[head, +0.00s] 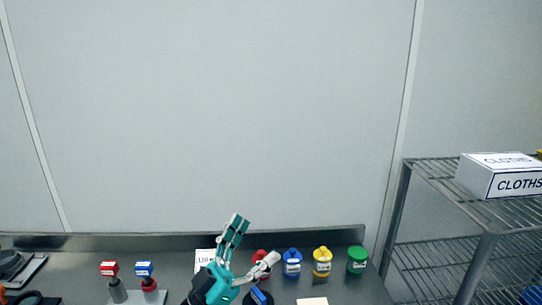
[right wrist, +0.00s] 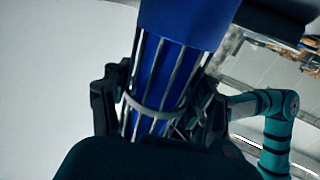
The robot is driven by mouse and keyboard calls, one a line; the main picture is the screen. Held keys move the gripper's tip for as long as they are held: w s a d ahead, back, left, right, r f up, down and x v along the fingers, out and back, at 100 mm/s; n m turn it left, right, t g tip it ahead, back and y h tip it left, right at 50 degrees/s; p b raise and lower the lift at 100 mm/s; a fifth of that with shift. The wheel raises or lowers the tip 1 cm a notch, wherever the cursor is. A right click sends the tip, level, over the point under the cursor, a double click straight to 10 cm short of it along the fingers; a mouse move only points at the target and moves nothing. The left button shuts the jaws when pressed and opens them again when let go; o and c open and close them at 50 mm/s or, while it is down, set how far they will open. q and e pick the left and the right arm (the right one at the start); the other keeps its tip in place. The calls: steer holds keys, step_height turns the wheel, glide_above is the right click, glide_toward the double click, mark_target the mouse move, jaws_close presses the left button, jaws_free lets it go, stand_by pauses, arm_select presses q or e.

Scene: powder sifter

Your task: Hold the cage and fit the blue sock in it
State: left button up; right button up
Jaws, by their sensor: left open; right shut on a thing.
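In the right wrist view, my right gripper (right wrist: 158,100) is shut on the cage (right wrist: 136,106), a frame of silver wires with a pale ring. The blue sock (right wrist: 182,22) shows between the wires, with its wide part at the upper end of the cage. The lower end of both is hidden by a dark part in front. In the head view, my left gripper (head: 254,240) is open, its fingers spread above the bench. I see nothing between them that it holds. The right gripper cannot be made out in the head view.
A blue jar (head: 292,264), a yellow jar (head: 322,263) and a green jar (head: 357,262) stand along the back of the steel bench (head: 345,290). A red one is partly behind my left gripper. Red and blue labelled tools stand left. A wire rack (head: 440,187) holds a CLOTHS box (head: 500,178).

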arm_select(q)
step_height(320, 180, up, 6)
steer(key=w+d+r+n+y, duration=0.1)
steer(key=w+d+r+y, duration=0.1)
steer(key=w+y, duration=0.2)
steer(key=w+d+r+n+y, duration=0.2)
steer(key=w+y, duration=0.3)
steer(key=w, duration=0.5)
steer(key=shift+w+d+r+y, duration=0.3)
steer(key=shift+w+r, duration=0.1)
steer(key=shift+r, duration=0.2)
arm_select(e)
steer(key=o, duration=1.3)
arm_select(q)
steer(key=shift+a, duration=0.1)
arm_select(e)
steer(key=shift+d, duration=0.15)
